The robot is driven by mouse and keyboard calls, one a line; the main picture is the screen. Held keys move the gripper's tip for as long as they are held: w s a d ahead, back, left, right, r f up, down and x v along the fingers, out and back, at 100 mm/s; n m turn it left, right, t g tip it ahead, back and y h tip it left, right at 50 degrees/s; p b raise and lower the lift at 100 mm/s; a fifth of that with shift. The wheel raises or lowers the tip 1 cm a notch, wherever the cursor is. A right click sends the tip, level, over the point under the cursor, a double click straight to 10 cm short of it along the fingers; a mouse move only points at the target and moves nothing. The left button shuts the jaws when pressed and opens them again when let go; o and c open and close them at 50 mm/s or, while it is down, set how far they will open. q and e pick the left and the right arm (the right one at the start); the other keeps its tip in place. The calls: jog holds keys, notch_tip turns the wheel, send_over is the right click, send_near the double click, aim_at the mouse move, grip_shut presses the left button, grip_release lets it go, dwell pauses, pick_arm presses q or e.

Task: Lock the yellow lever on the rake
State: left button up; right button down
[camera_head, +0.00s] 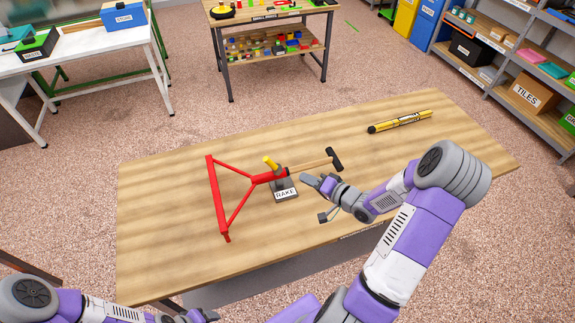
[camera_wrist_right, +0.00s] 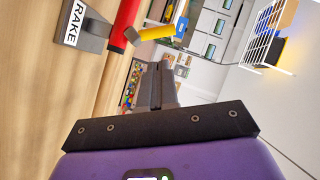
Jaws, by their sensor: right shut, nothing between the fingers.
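The red rake (camera_head: 217,200) lies on the wooden table, its triangular frame to the left. A grey holder labelled RAKE (camera_head: 285,192) sits under its neck; the holder also shows in the right wrist view (camera_wrist_right: 88,32). The yellow lever (camera_head: 269,161) sticks up at a tilt from the neck and shows in the right wrist view (camera_wrist_right: 157,33) beside the red tube. My right gripper (camera_head: 307,179) is shut and empty, to the right of the holder and apart from the lever. My left gripper (camera_head: 203,316) is only partly in view at the bottom edge; its jaws are unclear.
A wooden handle with a black end (camera_head: 334,158) extends right from the neck, just behind my right gripper. A yellow and black tool (camera_head: 400,122) lies at the back right of the table (camera_head: 160,245). The table's left and front parts are clear.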

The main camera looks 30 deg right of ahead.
aim_at(271, 165)
jog(key=b+x, duration=0.1)
jog(key=x, duration=1.1)
jog(key=shift+w+a+f+b, duration=0.15)
jog(key=shift+w+a+b, duration=0.1)
jog(key=shift+b, duration=0.15)
pick_arm(q)
jog(key=shift+s+f, duration=0.3)
jog(key=shift+f, duration=0.65)
pick_arm(e)
jog(key=shift+w+a+f, duration=0.1)
jog(key=shift+w+a, duration=0.2)
jog(key=shift+w, duration=0.1)
